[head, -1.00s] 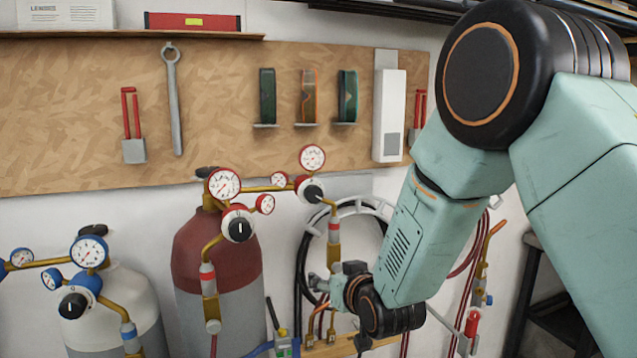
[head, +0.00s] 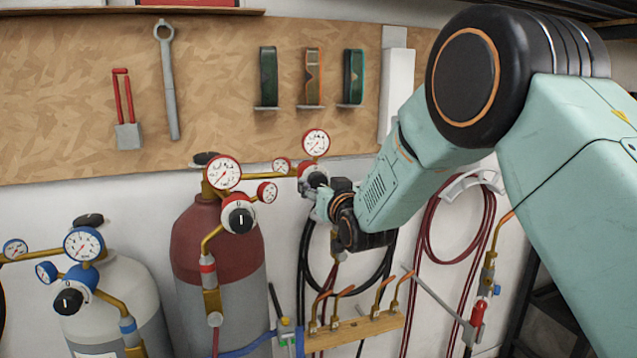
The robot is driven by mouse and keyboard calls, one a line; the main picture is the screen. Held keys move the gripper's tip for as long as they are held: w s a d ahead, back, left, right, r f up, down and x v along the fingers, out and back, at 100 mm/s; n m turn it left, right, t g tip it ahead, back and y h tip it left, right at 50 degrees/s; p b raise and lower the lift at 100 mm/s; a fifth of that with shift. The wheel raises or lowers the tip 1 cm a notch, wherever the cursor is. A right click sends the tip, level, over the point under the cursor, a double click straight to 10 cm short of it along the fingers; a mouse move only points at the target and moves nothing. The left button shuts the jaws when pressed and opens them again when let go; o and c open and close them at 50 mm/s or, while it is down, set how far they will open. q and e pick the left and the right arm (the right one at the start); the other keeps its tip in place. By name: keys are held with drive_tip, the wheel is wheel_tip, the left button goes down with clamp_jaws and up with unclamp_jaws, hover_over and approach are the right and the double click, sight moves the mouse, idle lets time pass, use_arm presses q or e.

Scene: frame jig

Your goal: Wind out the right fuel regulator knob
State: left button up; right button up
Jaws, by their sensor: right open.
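The right red-marked regulator has a black knob (head: 317,178) below a red-rimmed gauge (head: 316,142). My right gripper (head: 308,189) is at this knob, and its fingers overlap the knob's lower left side in the head view. I cannot tell whether they touch it. The gripper is open, and part of the knob is hidden behind it. The other red-marked regulator knob (head: 240,219), black with a white line, sits to the left in front of the red-topped cylinder (head: 205,255). My left gripper is not in view.
A blue-marked regulator knob (head: 69,300) sits on the white cylinder (head: 130,300) at left. Hoses (head: 462,225) hang on the wall. A wooden torch rack (head: 360,328) lies below my right gripper. Tools hang on the pegboard (head: 215,90) above.

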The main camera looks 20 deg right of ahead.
drive_tip(key=shift+w+a+r, duration=0.1)
drive_tip(key=shift+w+a, duration=0.05)
drive_tip(key=shift+w, duration=0.35)
drive_tip(key=shift+d+r, duration=0.1)
drive_tip(key=shift+d, duration=0.15)
drive_tip(key=shift+w+a, duration=0.15)
drive_tip(key=shift+w, duration=0.1)
drive_tip(key=shift+c, duration=1.3)
drive_tip(key=shift+s, duration=0.15)
drive_tip(key=c, duration=0.9)
